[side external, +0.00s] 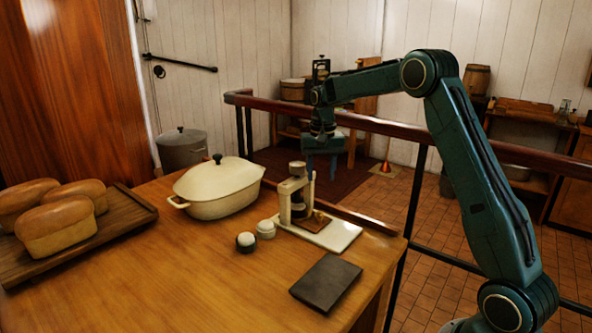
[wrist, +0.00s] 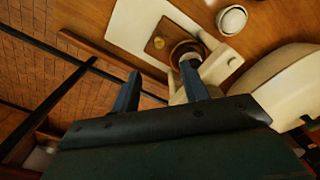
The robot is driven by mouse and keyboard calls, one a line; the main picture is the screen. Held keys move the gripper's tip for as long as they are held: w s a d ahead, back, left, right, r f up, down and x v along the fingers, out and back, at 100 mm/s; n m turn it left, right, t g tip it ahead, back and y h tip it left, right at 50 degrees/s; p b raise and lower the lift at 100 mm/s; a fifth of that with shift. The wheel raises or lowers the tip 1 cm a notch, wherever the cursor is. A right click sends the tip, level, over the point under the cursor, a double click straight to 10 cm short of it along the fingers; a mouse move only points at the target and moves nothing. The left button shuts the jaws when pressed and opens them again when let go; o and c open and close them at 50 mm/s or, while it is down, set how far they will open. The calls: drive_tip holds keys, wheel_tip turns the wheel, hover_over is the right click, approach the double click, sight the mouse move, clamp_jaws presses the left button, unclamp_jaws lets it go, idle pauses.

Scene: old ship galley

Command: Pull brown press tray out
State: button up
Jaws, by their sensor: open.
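The cream press (side external: 298,197) stands on a white base plate (side external: 338,233) near the table's far right edge. Its brown tray (side external: 316,221) lies low on the base, partly under the press column. My gripper (side external: 321,172) is open and empty, above and behind the press in the side view. In the wrist view my gripper's fingertips (wrist: 161,72) point toward the tray, with a clear gap between them. Neither finger visibly touches the tray.
A cream lidded pot (side external: 222,190) stands left of the press. A dark flat slab (side external: 326,282) lies at the front right. Bread loaves (side external: 62,228) rest on a board. A rail (side external: 400,128) runs behind.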

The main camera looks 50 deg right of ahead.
sight(320, 213)
drive_tip(key=shift+f, duration=0.25)
wheel_tip(320, 213, down, 13)
drive_tip(key=shift+f, duration=0.2)
idle(0.6)
clamp_jaws()
